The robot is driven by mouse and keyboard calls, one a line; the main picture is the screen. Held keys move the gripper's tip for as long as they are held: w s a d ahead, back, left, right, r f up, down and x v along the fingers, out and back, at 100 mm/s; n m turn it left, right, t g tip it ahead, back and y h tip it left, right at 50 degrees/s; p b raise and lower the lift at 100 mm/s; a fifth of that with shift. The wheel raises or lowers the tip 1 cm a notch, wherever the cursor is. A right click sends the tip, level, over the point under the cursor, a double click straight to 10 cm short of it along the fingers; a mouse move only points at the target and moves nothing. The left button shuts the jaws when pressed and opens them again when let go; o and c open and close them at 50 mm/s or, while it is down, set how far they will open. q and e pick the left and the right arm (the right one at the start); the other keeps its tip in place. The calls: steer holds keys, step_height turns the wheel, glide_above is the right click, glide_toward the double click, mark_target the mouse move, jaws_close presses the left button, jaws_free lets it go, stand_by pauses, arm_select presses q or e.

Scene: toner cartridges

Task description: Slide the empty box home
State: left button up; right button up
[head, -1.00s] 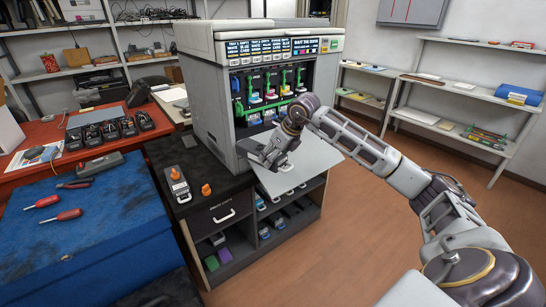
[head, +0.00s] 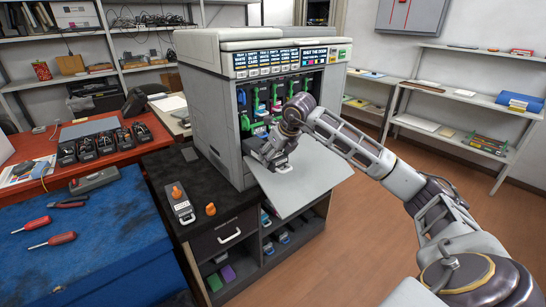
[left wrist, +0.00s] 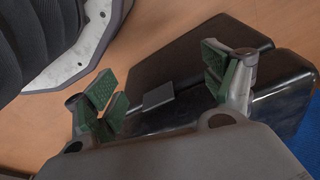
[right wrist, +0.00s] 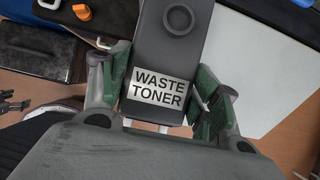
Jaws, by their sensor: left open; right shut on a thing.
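The dark grey box labelled WASTE TONER (right wrist: 165,75) lies between the fingers of my right gripper (right wrist: 158,92), which is shut on it. A round port shows on its top face, and white tabs show at its near end. In the head view my right gripper (head: 272,155) is low at the printer's (head: 215,110) open front, over the lowered door (head: 305,185). The arm and gripper hide most of the box there and the place in front of it. I cannot tell how far in it is. My left gripper (left wrist: 162,84) is open and empty.
A similar grey box (head: 182,208) with an orange cap lies on the black cabinet top (head: 150,165), beside a loose orange cap (head: 211,209). The blue mat (head: 110,240) holds screwdrivers. Coloured cartridges with green levers (head: 277,95) fill the printer's open front. Floor at right is clear.

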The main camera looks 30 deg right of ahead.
mark_target(269, 151)
arm_select(q)
steer(key=shift+s+a+f, duration=0.1)
steer(key=shift+f, duration=0.15)
arm_select(e)
steer(key=shift+w, duration=0.25)
steer(key=shift+w+f+p, duration=0.15)
steer(key=shift+w+p, duration=0.2)
steer(key=shift+w, duration=0.25)
steer(key=shift+w+a+f, duration=0.1)
steer(key=shift+w+f, duration=0.15)
steer(key=shift+w, duration=0.75)
arm_select(q)
steer(key=f, duration=0.1)
steer(key=a+f, duration=0.1)
steer(key=shift+f, duration=0.35)
steer(key=shift+s+p, duration=0.2)
steer(key=shift+p, duration=0.1)
steer(key=shift+s+f, duration=0.15)
steer(key=shift+s, duration=0.45)
